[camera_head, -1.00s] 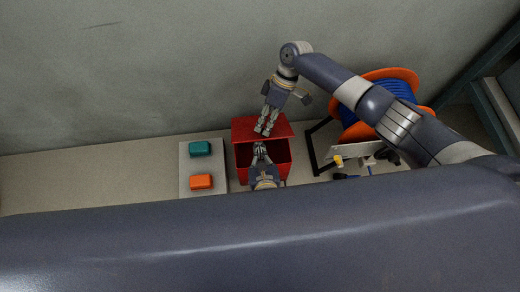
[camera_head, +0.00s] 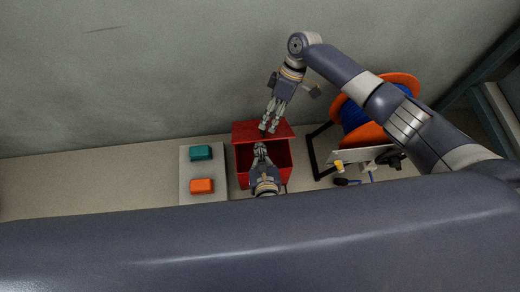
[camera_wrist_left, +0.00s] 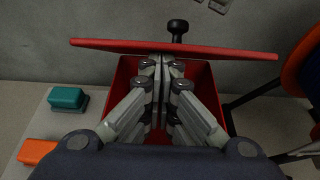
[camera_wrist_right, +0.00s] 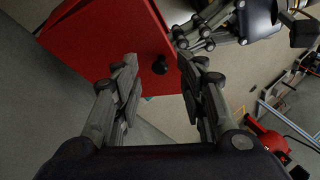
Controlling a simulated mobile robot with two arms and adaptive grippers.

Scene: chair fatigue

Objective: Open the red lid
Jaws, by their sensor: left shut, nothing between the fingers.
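A red box (camera_head: 242,176) stands on the floor and its inside shows. Its red lid (camera_head: 245,130) is raised and tilted at the back edge; it is edge-on in the left wrist view (camera_wrist_left: 110,44). A black knob (camera_wrist_left: 178,27) sits on the lid's outer face. My left gripper (camera_head: 260,147) is shut and empty over the box opening, its fingertips (camera_wrist_left: 160,62) close to the lid's underside; contact is unclear. My right gripper (camera_head: 268,128) is at the lid's outer side. In the right wrist view its fingers (camera_wrist_right: 156,60) are apart, with the knob between them but not gripped.
A pale panel with a teal block (camera_head: 201,152) and an orange block (camera_head: 202,186) is left of the box. An orange and blue cable reel (camera_head: 400,82) on a black frame stands at the right. A grey wall is behind. My arm covers the foreground.

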